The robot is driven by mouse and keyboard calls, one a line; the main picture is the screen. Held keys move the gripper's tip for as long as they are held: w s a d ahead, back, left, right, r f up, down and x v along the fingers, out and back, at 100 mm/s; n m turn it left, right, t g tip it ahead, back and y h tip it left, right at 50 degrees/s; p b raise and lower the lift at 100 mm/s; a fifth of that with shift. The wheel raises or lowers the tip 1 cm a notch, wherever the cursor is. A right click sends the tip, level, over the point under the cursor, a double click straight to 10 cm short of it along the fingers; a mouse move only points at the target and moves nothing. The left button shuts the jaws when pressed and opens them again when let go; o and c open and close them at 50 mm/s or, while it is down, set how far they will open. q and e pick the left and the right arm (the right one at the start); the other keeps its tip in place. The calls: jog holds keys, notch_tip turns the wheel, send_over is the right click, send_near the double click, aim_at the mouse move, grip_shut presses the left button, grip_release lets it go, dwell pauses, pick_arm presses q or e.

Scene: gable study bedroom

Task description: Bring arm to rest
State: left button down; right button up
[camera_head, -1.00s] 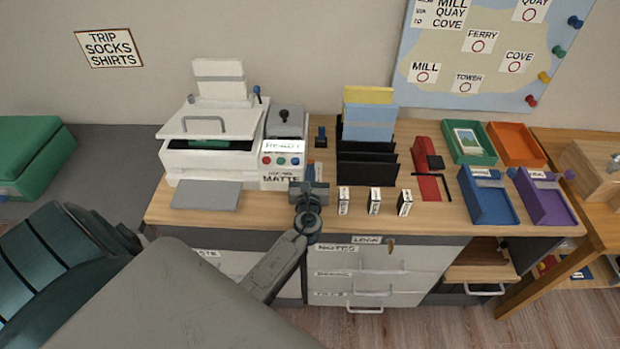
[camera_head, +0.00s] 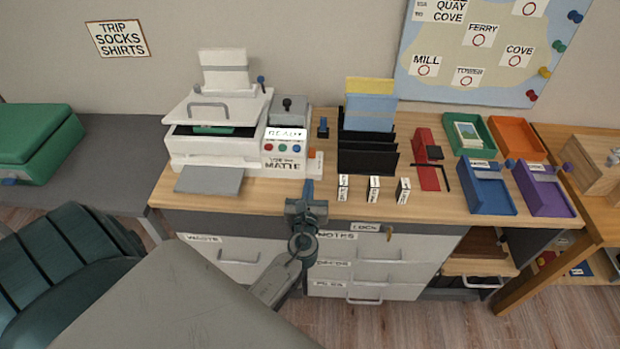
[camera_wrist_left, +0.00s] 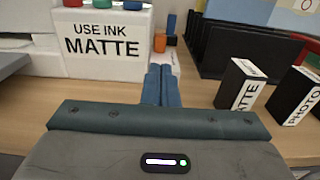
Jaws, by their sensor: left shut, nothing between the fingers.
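My left gripper (camera_head: 308,188) is in the head view, in front of the desk's front edge, between the printer and the small ink boxes. Its two blue fingers (camera_wrist_left: 161,85) are together in the left wrist view, with nothing between them. They point toward the desk top, and I see no contact with anything. The left arm comes in from the lower left. My right gripper is not in view.
The desk (camera_head: 270,192) carries a white printer (camera_head: 215,148), black file rack (camera_head: 368,160), ink boxes (camera_head: 374,189), red stapler-like object (camera_head: 427,165) and coloured trays (camera_head: 488,198). Drawers (camera_head: 385,270) are below. A green case (camera_head: 35,145) sits left. The floor in front is clear.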

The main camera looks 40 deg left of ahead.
pick_arm(q)
jog(key=v, duration=0.3)
jog(key=shift+s+d, duration=0.1)
jog(key=s+a+f+n+g, duration=0.1)
jog(key=s+a+n+g, duration=0.2)
jog(key=s+n+g, duration=0.85)
jog(key=s+d+n+h, duration=0.85)
jog(key=s+n, duration=0.55)
jog(key=n, duration=0.3)
notch_tip(320, 180, down, 30)
jog(key=a+g, duration=0.1)
jog(key=g, duration=0.1)
jog(key=s+a+f, duration=0.1)
jog(key=s+f, duration=1.7)
jog(key=f, duration=0.1)
jog(key=shift+a+n+g, duration=0.25)
jog(key=shift+n+g, duration=0.1)
jog(key=shift+n, duration=0.1)
